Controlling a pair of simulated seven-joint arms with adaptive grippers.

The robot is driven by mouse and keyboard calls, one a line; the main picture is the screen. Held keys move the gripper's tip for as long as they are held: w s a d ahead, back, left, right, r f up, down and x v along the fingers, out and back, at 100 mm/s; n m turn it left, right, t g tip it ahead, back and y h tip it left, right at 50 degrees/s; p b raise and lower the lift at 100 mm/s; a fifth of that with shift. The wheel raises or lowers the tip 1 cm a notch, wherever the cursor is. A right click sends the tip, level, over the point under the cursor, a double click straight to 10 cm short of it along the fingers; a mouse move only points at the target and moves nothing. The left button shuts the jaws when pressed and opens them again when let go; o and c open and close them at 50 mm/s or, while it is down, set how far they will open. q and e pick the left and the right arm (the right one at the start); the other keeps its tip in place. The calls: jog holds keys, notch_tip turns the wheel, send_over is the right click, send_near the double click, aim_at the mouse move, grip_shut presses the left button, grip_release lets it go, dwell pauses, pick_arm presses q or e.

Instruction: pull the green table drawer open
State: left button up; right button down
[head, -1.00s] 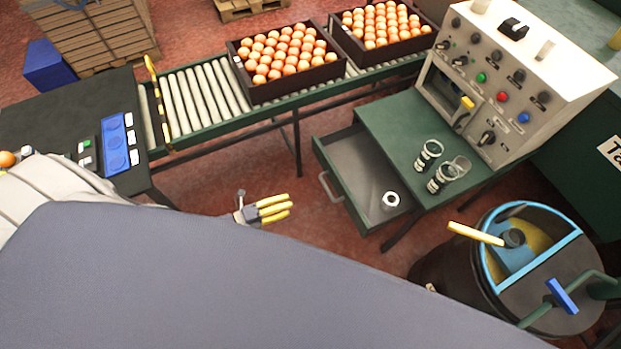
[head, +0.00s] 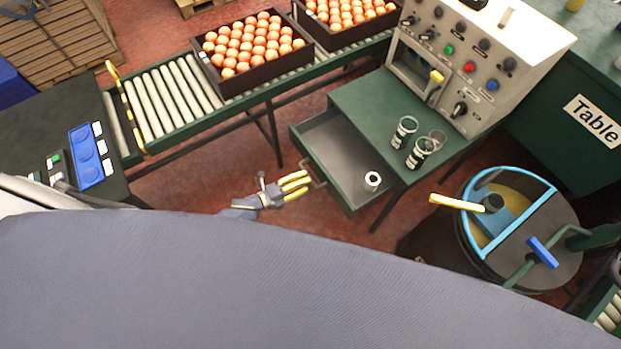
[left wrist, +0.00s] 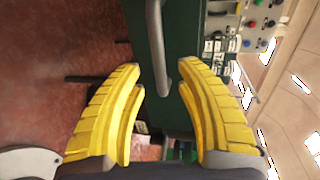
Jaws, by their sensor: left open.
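My left gripper (head: 304,184) has yellow fingers, open and pointing at the handle from the left. In the left wrist view the handle (left wrist: 156,45) runs between and beyond the spread fingers (left wrist: 160,85), in front of the green drawer front (left wrist: 175,25). I cannot tell whether a finger touches it. My right gripper is not in view.
A grey control box (head: 480,70) and glass jars (head: 404,130) are on the table. A round bin (head: 520,235) stands at the right. Open red floor lies left of the drawer.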

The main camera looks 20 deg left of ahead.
aim_at(311, 178)
pick_arm(q)
jog(key=shift+x, duration=1.7)
jog(key=shift+o, duration=0.3)
grip_shut()
jog(key=shift+s, duration=0.1)
